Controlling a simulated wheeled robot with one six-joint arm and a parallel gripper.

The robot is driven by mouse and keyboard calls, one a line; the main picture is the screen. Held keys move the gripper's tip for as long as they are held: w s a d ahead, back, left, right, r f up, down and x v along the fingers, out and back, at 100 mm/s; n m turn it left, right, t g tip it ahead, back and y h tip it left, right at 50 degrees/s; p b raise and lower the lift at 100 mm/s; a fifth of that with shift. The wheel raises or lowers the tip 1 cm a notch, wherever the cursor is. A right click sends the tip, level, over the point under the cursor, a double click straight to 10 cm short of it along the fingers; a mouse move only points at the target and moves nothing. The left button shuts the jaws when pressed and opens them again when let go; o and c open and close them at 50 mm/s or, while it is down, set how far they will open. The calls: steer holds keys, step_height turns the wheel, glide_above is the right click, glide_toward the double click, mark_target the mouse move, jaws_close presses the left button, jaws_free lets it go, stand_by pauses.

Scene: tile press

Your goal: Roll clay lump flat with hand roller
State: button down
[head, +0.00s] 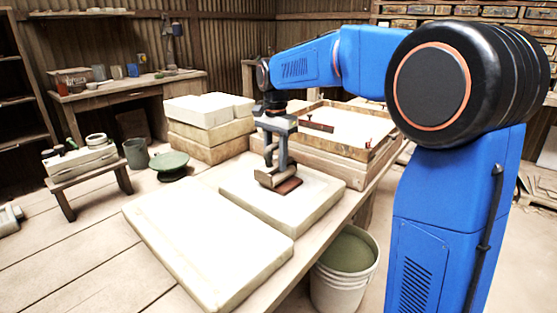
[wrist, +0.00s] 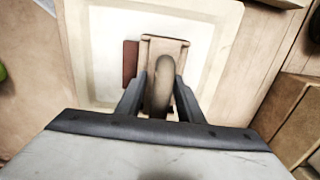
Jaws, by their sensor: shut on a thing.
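My gripper (wrist: 160,95) is shut on the hand roller, gripping its rounded grey-brown handle, as the wrist view shows. In the head view the hand roller (head: 268,179) is under my gripper (head: 277,165), above or on the reddish-brown clay lump (head: 288,187). The clay lump also shows in the wrist view (wrist: 130,62), where its left part sticks out beside the roller. The rest of the clay is hidden by the roller. The clay lies on a pale square slab (head: 318,200) on the workbench. I cannot tell whether the roller presses on the clay.
A larger pale slab (head: 205,250) lies in front on the bench. Stacked pale blocks (head: 208,118) stand behind, and a wooden tray (head: 377,150) is at the back right. A bucket (head: 345,270) stands below the bench's right edge.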

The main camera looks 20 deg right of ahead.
steer(key=shift+r, duration=3.65)
